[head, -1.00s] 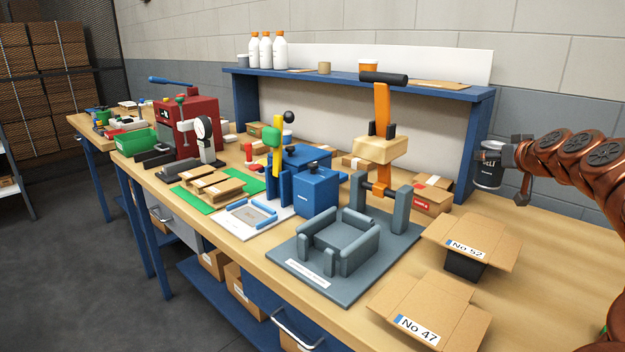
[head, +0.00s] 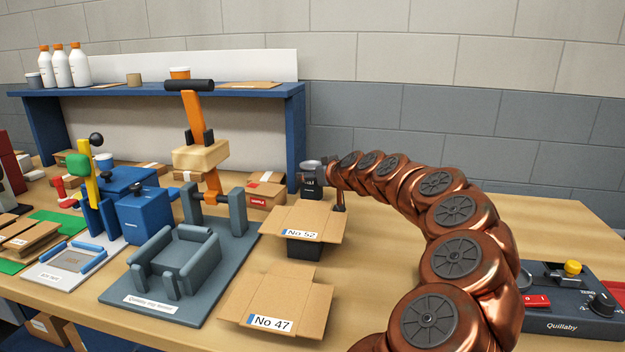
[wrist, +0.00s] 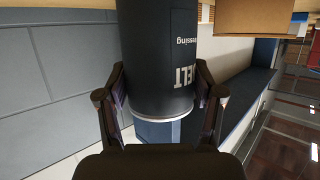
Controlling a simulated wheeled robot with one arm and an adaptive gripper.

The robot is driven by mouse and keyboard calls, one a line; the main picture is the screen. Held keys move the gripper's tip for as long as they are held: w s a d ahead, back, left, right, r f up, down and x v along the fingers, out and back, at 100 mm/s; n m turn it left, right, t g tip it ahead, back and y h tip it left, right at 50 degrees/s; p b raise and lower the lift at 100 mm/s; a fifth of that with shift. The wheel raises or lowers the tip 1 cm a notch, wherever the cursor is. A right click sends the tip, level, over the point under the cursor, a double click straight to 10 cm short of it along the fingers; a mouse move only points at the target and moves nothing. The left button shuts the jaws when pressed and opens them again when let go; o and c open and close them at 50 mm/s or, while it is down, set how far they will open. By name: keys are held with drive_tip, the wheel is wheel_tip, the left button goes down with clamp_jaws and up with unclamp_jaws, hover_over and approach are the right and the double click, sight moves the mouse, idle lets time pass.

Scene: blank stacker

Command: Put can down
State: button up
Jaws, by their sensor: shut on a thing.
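The can (head: 312,186) is dark with a pale rim and white lettering. In the head view it is just behind the open box marked No 52 (head: 304,220). It fills the upper middle of the wrist view (wrist: 158,50). My gripper (head: 318,170) is shut on the can, with one finger on each side of it in the wrist view.
A second box marked No 47 (head: 275,303) lies open in front. A grey fixture (head: 172,276) and an orange-handled press (head: 199,122) stand to the left. A control box (head: 570,318) is at the right. The wooden bench top (head: 555,215) is bare at the back right.

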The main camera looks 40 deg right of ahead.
drive_tip(key=shift+f, duration=0.55)
drive_tip(key=shift+f, duration=0.2)
drive_tip(key=o, duration=1.4)
drive_tip(key=shift+o, duration=0.2)
drive_tip(key=shift+r, duration=0.1)
drive_tip(key=shift+r, duration=0.15)
drive_tip(key=v, duration=1.2)
drive_tip(key=shift+b, duration=0.35)
drive_tip(key=shift+a, duration=0.1)
